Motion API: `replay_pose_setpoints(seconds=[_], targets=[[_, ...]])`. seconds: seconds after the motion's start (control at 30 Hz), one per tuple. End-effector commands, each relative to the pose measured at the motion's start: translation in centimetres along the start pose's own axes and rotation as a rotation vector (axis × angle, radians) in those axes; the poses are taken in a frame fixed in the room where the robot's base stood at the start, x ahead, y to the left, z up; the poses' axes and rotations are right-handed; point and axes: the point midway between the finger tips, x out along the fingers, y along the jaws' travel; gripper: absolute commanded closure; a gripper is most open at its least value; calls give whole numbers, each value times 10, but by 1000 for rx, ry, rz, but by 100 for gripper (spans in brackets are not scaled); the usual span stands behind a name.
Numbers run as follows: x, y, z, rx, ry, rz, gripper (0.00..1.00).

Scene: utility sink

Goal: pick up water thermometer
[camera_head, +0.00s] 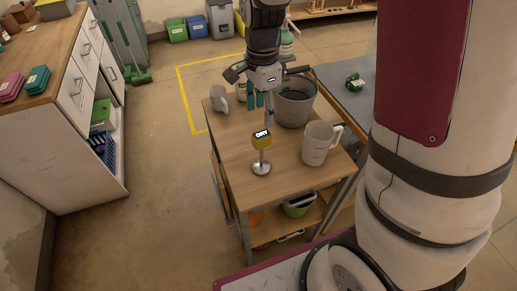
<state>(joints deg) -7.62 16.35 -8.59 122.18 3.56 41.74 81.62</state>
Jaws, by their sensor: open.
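My gripper (266,77) hangs over the back part of a small wooden-topped cart (225,150), with its dark fingers spread open. Just below it are short teal upright pieces (251,101) and a thin grey upright piece (268,112). I cannot tell for sure which of these is the water thermometer, as they are small and partly overlapped by the gripper. Nothing is clearly held.
On the cart stand a grey bucket (295,106), a pale measuring jug (317,148), a yellow block marked DRY (262,141) on a metal stand, and a pale grey container (219,99). White drawers (75,95) stand at left. The cart's front left top is clear.

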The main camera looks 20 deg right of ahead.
Motion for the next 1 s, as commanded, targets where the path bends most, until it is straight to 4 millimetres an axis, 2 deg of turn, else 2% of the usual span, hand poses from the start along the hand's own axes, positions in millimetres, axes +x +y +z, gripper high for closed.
replay_pose_setpoints(seconds=[0.03, 0.2, 0.47, 0.8, 1.0], targets=[[12, 0, 0, 1, 0, 4, 50], [39, 0, 0, -1, -1, 3, 50], [57, 0, 0, -1, -1, 1, 50], [100, 1, -1, -2, -1, 2, 50], [104, 0, -1, -2, -1, -2, 50]])
